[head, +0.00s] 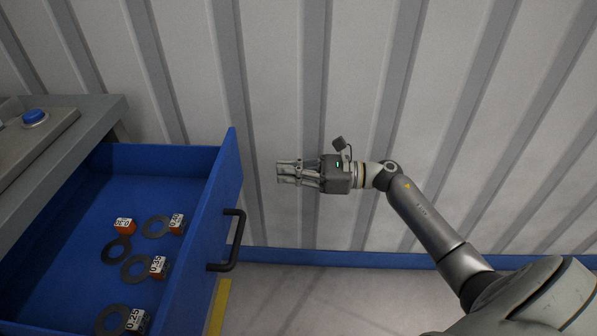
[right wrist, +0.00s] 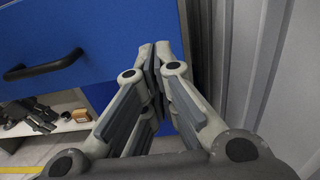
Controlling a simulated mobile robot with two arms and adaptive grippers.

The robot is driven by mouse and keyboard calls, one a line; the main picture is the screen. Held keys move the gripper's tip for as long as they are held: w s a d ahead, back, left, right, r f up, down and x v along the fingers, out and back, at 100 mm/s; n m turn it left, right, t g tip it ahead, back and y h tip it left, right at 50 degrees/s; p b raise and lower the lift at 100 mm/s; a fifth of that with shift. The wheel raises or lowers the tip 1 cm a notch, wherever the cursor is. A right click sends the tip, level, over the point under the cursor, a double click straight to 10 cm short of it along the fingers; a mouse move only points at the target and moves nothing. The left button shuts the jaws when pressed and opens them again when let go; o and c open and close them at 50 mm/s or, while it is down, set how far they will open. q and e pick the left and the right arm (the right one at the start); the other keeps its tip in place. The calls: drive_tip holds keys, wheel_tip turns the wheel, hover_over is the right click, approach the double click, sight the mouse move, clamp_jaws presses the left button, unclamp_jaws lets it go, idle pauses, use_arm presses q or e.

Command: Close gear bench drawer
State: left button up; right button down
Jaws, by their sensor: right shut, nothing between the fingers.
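The blue drawer (head: 222,195) of the grey bench (head: 60,150) is pulled open at the left of the head view. Its black handle (head: 236,240) is on the front face; it also shows in the right wrist view (right wrist: 45,68). My right gripper (head: 279,172) is shut and empty, to the right of the drawer front and apart from it in the head view. In the right wrist view its fingers (right wrist: 155,55) point toward the drawer front (right wrist: 100,35), near its edge by the wall. My left gripper is not in view.
Several flat ring tags with orange-and-white labels (head: 158,267) lie in the drawer. A blue button (head: 34,117) sits on the bench top. A corrugated wall (head: 290,80) stands behind. A shelf with dark parts (right wrist: 40,115) shows below the drawer.

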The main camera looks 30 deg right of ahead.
sight(238, 170)
drive_tip(key=x, duration=0.7)
drive_tip(key=shift+w+a, duration=0.25)
drive_tip(key=shift+a, duration=0.05)
drive_tip(key=shift+w+a, duration=0.25)
drive_tip(key=shift+a, duration=0.15)
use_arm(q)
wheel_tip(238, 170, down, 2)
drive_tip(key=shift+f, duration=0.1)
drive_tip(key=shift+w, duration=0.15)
